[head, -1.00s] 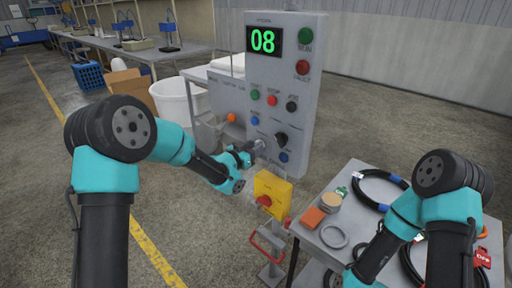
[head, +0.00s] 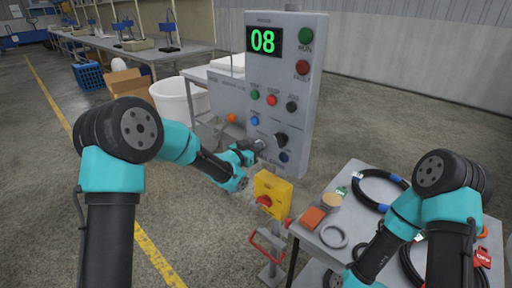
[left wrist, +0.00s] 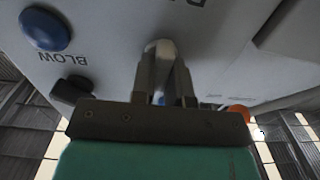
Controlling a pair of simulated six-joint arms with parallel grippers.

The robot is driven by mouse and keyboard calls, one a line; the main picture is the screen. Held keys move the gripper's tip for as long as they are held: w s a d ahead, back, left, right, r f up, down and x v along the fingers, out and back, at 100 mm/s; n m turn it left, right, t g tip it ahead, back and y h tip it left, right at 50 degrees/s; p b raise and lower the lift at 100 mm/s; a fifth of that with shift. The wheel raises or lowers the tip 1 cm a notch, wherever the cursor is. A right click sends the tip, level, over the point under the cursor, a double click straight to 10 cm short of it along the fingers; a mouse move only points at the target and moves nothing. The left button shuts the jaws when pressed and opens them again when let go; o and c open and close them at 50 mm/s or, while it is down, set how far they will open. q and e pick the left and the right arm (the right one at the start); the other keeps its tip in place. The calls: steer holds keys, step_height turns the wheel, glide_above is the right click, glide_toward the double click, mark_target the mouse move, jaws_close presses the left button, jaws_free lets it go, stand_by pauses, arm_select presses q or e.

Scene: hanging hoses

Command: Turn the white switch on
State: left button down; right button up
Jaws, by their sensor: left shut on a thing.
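The white switch (left wrist: 160,47) is on the grey control panel, and its pale rounded end shows between my fingers in the left wrist view. My left gripper (head: 259,144) is at the panel's lower left part, below the blue button. In the left wrist view the left gripper (left wrist: 163,72) is shut on the white switch, with a finger on each side of it. The fingers hide most of the switch, so its setting cannot be read. My right arm is at the lower right of the head view; its gripper is out of the picture.
The control panel (head: 232,98) carries a green "08" display (head: 264,40), several coloured buttons and a black knob (head: 281,139) close right of my left gripper. A yellow box with a red knob (head: 264,201) stands just below. A table (head: 345,222) with hoses is at right.

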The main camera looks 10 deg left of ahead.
arm_select(q)
steer(key=shift+m, duration=0.4)
steer(key=m, duration=0.4)
steer(key=shift+s+d+f+m, duration=0.1)
steer(key=shift+m, duration=1.9)
steer(key=c, duration=1.1)
jaws_free()
steer(key=v, duration=1.7)
steer(key=shift+s, duration=0.2)
